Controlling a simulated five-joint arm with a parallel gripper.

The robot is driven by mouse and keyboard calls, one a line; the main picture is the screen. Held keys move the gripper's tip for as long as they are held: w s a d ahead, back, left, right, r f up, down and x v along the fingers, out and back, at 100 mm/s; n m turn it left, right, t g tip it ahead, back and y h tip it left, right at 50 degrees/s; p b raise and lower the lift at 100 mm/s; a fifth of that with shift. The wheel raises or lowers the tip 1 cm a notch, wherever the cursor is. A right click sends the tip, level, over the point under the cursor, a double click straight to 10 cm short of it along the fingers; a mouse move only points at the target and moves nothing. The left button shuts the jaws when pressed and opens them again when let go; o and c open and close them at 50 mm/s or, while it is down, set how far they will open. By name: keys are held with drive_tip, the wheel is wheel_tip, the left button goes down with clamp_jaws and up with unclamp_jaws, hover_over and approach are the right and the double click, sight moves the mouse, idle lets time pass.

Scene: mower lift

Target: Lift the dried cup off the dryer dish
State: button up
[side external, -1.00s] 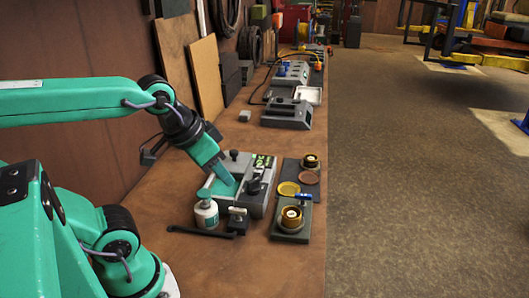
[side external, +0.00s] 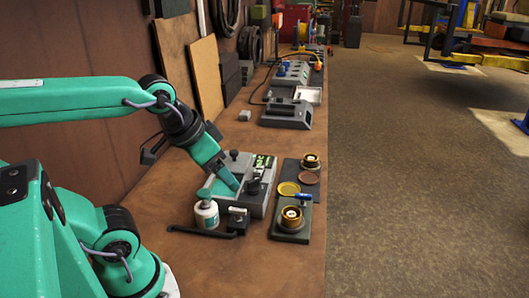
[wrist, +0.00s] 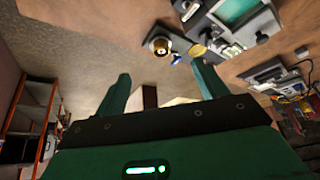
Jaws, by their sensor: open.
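A round brass cup or dish with a pale centre (side external: 291,217) sits on a dark plate (side external: 291,236) at the front right of the bench. A second, similar brass piece (side external: 311,161) sits on the plate behind. I cannot tell which is the dryer dish. My gripper (side external: 236,186) is over the grey box, left of both pieces, touching neither. In the wrist view my gripper (wrist: 162,84) has its two green fingers apart and nothing between them. A brass cup (wrist: 160,45) shows beyond the fingertips there.
A gold disc (side external: 288,188) and a brown disc (side external: 309,177) lie between the brass pieces. A blue-handled fitting (side external: 303,197) stands beside the front one. A white bottle (side external: 207,214) and a grey box with black knobs (side external: 256,185) are close to my gripper.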

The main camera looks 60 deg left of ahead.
drive_tip(key=shift+w, duration=0.1)
drive_tip(key=m+g, duration=0.5)
drive_tip(key=m, duration=0.9)
approach(292, 214)
drive_tip(key=shift+w+f+g, duration=0.15)
drive_tip(key=shift+f+g, duration=0.15)
drive_tip(key=shift+f, duration=0.2)
drive_tip(key=shift+w+a+f, duration=0.1)
drive_tip(key=shift+f, duration=3.8)
drive_tip(key=c, duration=1)
drive_tip(key=shift+c, duration=0.3)
